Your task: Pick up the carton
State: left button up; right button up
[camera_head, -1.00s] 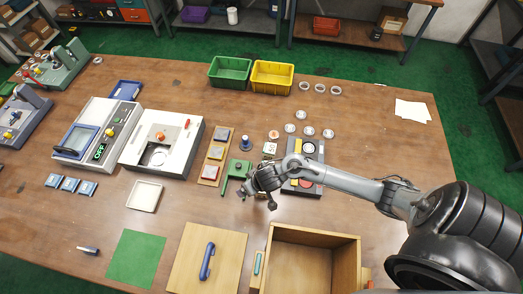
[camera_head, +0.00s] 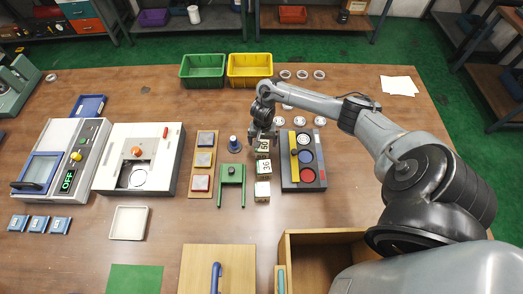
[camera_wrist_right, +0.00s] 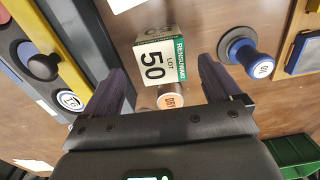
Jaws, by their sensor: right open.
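Three small white and green cartons stand in a column in the head view: one marked 50 (camera_head: 263,147), one marked 36 (camera_head: 264,167), and a nearest one (camera_head: 262,191). My right gripper (camera_head: 263,135) is open above and just behind the 50 carton. In the right wrist view, the carton marked LOT 50 (camera_wrist_right: 153,62) appears between the open fingers of my right gripper (camera_wrist_right: 162,72), close to the fingertips. No grip on it shows. My left gripper is not in view.
A black panel (camera_head: 316,180) with a yellow bar stands right of the cartons. A green stand (camera_head: 232,172) and a blue-based stamp (camera_head: 234,145) stand left. Clear rings lie behind.

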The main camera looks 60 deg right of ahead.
aim_at(262, 145)
jog(key=shift+w+f+b, duration=0.1)
jog(key=shift+f+b, duration=0.65)
jog(key=shift+f, duration=2.45)
jog(key=c, duration=1.5)
jog(key=shift+r, duration=0.2)
jog(key=shift+r, duration=0.5)
jog(key=r, duration=0.1)
jog(key=r+p, duration=0.1)
jog(key=r, duration=0.1)
jog(key=shift+s+d+r+p, duration=0.25)
jog(key=shift+s+d+p, duration=0.05)
jog(key=shift+s, duration=0.05)
jog(key=s+d+r+p, duration=0.2)
jog(key=s+d+r, duration=0.4)
jog(key=s, duration=0.2)
jog(key=r+p, duration=0.3)
jog(key=p, duration=0.1)
jog(key=r+p, duration=0.3)
jog(key=p, duration=0.1)
jog(key=r+p, duration=0.4)
jog(key=p, duration=0.1)
jog(key=shift+s+r, duration=0.1)
jog(key=shift+s, duration=0.3)
